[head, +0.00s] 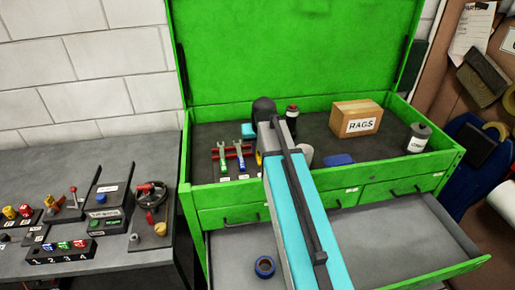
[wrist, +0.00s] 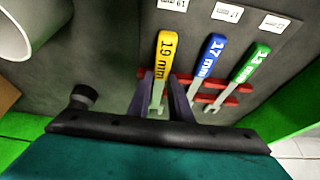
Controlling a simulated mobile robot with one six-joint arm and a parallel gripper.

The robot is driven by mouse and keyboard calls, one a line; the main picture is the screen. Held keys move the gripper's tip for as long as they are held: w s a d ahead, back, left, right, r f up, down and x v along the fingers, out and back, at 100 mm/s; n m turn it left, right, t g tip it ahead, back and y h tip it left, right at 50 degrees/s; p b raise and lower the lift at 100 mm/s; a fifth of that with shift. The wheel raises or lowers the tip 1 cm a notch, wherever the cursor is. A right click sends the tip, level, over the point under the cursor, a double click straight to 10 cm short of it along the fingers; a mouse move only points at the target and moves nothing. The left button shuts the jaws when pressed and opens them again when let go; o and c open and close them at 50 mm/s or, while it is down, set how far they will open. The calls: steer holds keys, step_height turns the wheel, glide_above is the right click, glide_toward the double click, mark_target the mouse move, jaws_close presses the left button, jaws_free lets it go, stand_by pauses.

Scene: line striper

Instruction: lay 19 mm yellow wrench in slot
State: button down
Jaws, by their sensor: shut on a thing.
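The 19 mm yellow wrench (wrist: 167,50) is between the two dark fingers of my gripper (wrist: 162,92) in the wrist view. My gripper is shut on it. The wrench lies in line with the 19 mm label (wrist: 178,4), over the red rack (wrist: 238,87), beside the blue 17 mm wrench (wrist: 211,52). The fingers hide the slot there, so I cannot tell whether the wrench rests in it. A green-handled wrench (wrist: 256,62) lies beyond the blue one. In the head view, a sliver of the yellow wrench (head: 258,157) shows beside my arm, which hides my gripper.
The green chest (head: 190,172) has its lid up and a drawer (head: 365,235) pulled out. A RAGS box (head: 356,119), a grey canister (head: 418,138) and a blue item (head: 339,159) stand to the right. A white cylinder (wrist: 12,38) is left of my gripper.

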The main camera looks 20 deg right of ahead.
steer(key=shift+s+f+b, duration=0.1)
steer(key=shift+f+b, duration=0.2)
steer(key=shift+f, duration=0.35)
stand_by(1.1)
steer(key=shift+r+p, duration=0.55)
steer(key=shift+r, duration=0.2)
stand_by(3.9)
steer(key=shift+f, duration=0.4)
stand_by(1.2)
